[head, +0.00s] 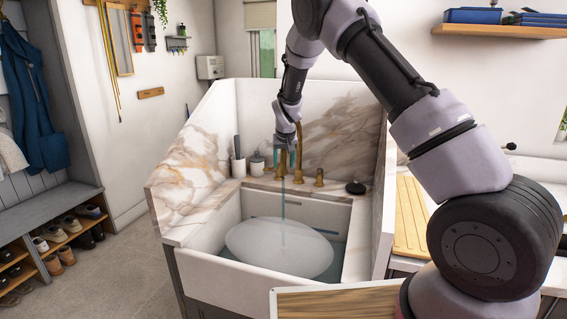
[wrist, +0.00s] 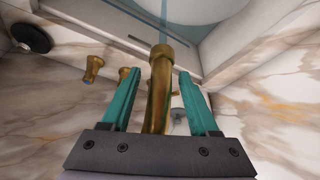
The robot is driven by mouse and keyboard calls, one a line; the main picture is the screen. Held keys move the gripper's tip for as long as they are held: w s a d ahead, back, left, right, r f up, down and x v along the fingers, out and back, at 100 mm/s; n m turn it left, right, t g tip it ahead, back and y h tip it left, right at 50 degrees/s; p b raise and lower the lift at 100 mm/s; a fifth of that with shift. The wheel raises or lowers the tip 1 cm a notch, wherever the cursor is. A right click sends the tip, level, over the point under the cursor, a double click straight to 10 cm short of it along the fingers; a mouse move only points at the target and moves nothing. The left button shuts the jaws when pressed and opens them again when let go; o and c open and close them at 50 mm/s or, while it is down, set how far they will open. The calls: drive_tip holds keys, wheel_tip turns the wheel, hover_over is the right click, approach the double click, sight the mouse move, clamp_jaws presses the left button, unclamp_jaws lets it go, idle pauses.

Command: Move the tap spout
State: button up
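The brass tap spout (head: 299,148) rises at the back of the white sink (head: 225,282), partly hidden by my gripper in the head view. My gripper (head: 286,158) is over the basin at the spout. In the wrist view, the spout (wrist: 158,95) stands between the two teal fingers of my gripper (wrist: 159,73). A gap shows on each side, so the fingers are open around it and not closed on it. A thin bluish stream of water (head: 284,215) falls from the spout into the basin. Brass handles (head: 319,177) stand beside the spout.
A large pale oval shape (head: 278,250) lies in the basin. A black round item (head: 355,187) sits on the right ledge. A cup (head: 238,167) and a small jar (head: 257,164) stand at the left. High marble walls (head: 335,135) enclose the sink. A wooden board (head: 411,215) is at the right.

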drive_tip(key=v, duration=1)
drive_tip(key=shift+r, duration=0.35)
drive_tip(key=shift+s, duration=0.15)
